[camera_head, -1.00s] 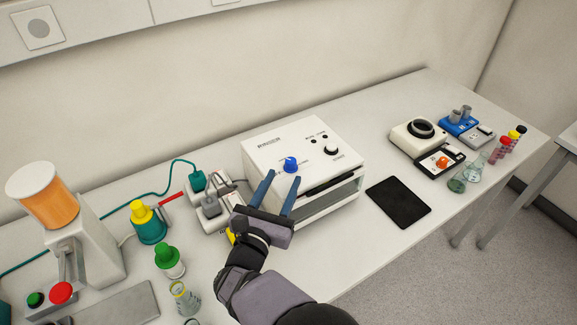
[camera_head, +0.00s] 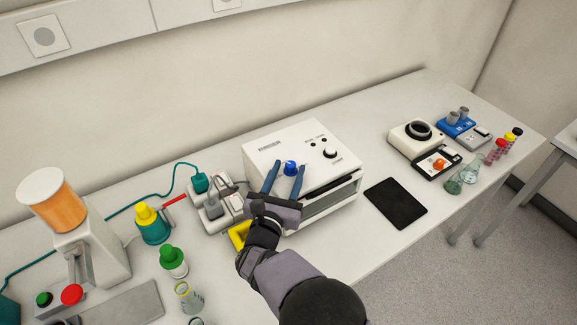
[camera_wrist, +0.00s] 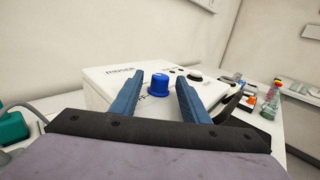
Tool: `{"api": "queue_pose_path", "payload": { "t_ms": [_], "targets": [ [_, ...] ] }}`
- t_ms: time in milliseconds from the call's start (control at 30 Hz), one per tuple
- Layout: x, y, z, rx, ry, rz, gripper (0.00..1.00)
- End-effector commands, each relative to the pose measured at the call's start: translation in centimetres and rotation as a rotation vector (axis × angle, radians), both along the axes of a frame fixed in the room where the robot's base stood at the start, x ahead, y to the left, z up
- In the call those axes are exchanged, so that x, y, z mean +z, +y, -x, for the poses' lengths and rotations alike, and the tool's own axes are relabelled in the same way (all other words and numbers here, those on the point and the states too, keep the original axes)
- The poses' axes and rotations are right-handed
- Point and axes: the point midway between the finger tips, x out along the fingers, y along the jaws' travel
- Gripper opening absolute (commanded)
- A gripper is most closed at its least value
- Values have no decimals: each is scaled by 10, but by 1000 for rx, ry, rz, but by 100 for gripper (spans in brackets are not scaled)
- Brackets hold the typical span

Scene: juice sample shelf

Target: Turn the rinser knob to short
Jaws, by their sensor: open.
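The rinser (camera_head: 262,146) is a white box with a sloped control panel, standing on the bench near the wall. Its blue knob (camera_head: 290,167) sits on the left part of the panel. In the wrist view, the blue knob (camera_wrist: 158,83) stands beyond and between my two blue fingers. My gripper (camera_head: 286,169) is open and empty, its fingertips on either side of the knob; I cannot tell whether they touch it. The fingers hide most of the print around the knob, so its setting cannot be read.
A power strip (camera_head: 213,207) with plugs stands left of the rinser. A black tablet (camera_head: 396,203) lies to the right. Bottles and a juice dispenser (camera_head: 58,207) stand at the left.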

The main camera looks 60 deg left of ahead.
Motion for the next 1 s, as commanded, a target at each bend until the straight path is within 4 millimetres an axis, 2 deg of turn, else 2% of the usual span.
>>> {"api": "queue_pose_path", "payload": {
  "t_ms": [433, 467, 600, 633, 1000],
  "targets": [
    [-1, 6, -7, 0, 1, 1, 42],
    [-1, 6, -7, 0, 1, 1, 37],
    [0, 6, -6, 0, 0, 0, 3],
    [0, 6, -6, 0, 0, 0, 0],
    [-4, 9, -5, -86, -6, -11, 0]
  ]
}}
